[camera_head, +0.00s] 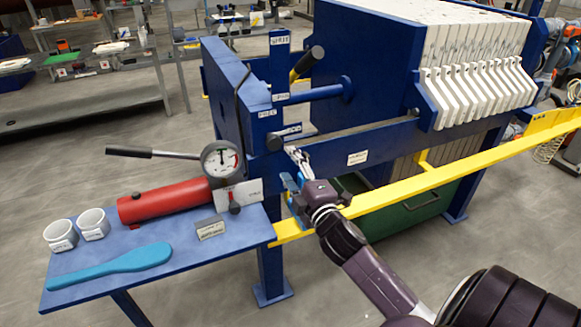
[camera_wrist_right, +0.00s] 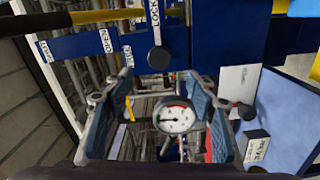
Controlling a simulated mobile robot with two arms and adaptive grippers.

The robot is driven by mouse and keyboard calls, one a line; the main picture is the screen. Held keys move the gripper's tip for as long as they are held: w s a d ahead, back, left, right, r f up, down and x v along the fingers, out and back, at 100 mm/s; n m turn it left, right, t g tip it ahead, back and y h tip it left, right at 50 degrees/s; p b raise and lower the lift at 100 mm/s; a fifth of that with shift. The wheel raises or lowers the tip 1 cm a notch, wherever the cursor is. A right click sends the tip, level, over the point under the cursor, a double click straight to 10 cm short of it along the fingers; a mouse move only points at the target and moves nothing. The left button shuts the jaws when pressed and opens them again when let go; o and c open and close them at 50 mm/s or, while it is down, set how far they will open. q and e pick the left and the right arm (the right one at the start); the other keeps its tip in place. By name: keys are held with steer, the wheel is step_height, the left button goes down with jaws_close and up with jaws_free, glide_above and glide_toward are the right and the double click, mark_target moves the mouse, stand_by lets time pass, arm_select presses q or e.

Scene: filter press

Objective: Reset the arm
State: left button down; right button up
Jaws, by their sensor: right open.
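My right arm comes in from the lower right of the head view. Its gripper (camera_head: 296,165) is in front of the blue end frame of the filter press (camera_head: 228,85), close to the black knob below the lock lever. In the right wrist view the gripper (camera_wrist_right: 158,85) has its two fingers spread, with nothing between them. A round pressure gauge (camera_wrist_right: 174,117) shows behind the gap between the fingers, and a black round knob (camera_wrist_right: 159,58) shows just beyond the tips. I cannot tell whether the gripper touches the press. My left gripper is not in view.
A blue side table (camera_head: 190,262) holds a red cylinder (camera_head: 160,203), two white cups and a blue paddle (camera_head: 110,265). A gauge (camera_head: 222,160) with a black lever stands behind. A yellow rail (camera_head: 440,180) runs along the press front, below the white plates (camera_head: 470,90). Floor is clear in front.

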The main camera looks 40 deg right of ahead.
stand_by(0.5)
steer(key=s+a+f+m+g+y, duration=0.1)
steer(key=s+f+m+g, duration=0.1)
steer(key=f, duration=1.1)
steer(key=s+f+m+g, duration=0.1)
steer(key=f+g, duration=0.2)
steer(key=f, duration=1)
steer(key=s+a+f+m+g+y, duration=0.15)
steer(key=s+f, duration=0.25)
steer(key=f, duration=0.4)
steer(key=s+a+f+m+g, duration=0.1)
steer(key=s+a+f+g, duration=0.1)
steer(key=s+f, duration=0.45)
steer(key=s+a+f+m+g+y, duration=0.1)
steer(key=s+a+f+m+g, duration=0.15)
steer(key=s+f, duration=0.6)
steer(key=s+a+f+m+g, duration=0.15)
steer(key=s+a+f, duration=0.25)
steer(key=s+f, duration=0.45)
steer(key=s+a+f+g, duration=0.2)
steer(key=s+f, duration=0.2)
steer(key=s, duration=0.5)
steer(key=s+a+f+m+g, duration=0.1)
steer(key=s+a+f+g, duration=0.1)
steer(key=s, duration=0.7)
steer(key=shift+s+a+f+y, duration=0.3)
steer(key=shift+a+f+y, duration=0.15)
steer(key=shift+a+f, duration=0.3)
